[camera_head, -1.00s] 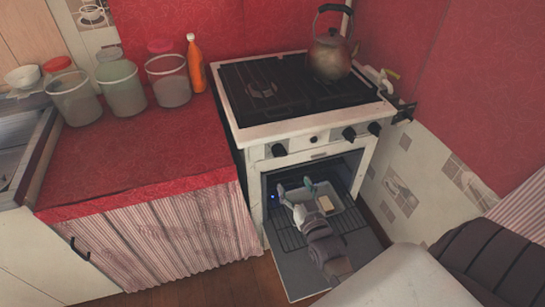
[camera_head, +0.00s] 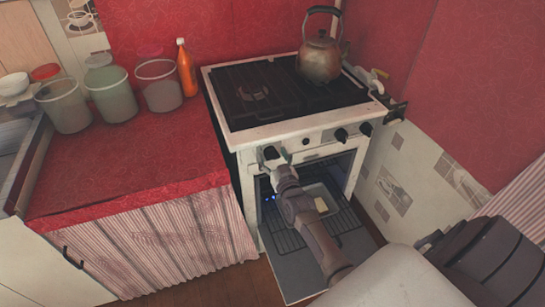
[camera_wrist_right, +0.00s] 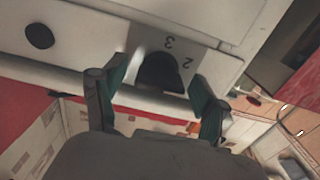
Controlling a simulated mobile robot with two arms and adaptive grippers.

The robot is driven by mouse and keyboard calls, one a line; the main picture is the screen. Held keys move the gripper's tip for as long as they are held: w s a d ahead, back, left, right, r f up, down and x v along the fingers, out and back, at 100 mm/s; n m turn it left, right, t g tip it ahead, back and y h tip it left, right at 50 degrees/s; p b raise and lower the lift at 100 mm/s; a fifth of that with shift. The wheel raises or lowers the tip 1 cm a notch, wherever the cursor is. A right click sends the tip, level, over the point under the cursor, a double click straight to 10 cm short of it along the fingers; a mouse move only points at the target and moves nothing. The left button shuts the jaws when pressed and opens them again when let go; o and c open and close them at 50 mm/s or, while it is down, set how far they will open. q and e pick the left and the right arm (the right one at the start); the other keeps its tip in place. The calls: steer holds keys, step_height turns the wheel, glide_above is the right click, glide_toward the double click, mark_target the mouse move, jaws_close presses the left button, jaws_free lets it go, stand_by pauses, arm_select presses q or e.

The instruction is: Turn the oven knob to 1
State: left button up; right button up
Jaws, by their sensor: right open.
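The white oven (camera_head: 252,168) stands below the hob with its door open. A black oven knob (camera_head: 270,152) is at the left end of its front panel. My right gripper (camera_head: 278,166) is at this knob and partly covers it from below. In the right wrist view, the dark knob (camera_wrist_right: 160,72) sits between the two spread teal fingers of my right gripper (camera_wrist_right: 157,86). The digits 2 and 3 show on a grey plate (camera_wrist_right: 182,58) beside the knob. A 1 is not visible. My left gripper is not in view.
Two more black knobs (camera_head: 341,135) are on the panel's right. The open oven holds a tray (camera_head: 332,193) with a pale block (camera_head: 320,204). A kettle (camera_head: 320,58) stands on the hob. Jars (camera_head: 111,92) and an orange bottle (camera_head: 186,68) stand on the red counter (camera_head: 120,155).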

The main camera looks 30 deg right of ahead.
steer(key=shift+c, duration=0.3)
steer(key=c, duration=1.1)
steer(key=shift+m, duration=2.9)
steer(key=o, duration=1.2)
steer(key=shift+c, duration=0.2)
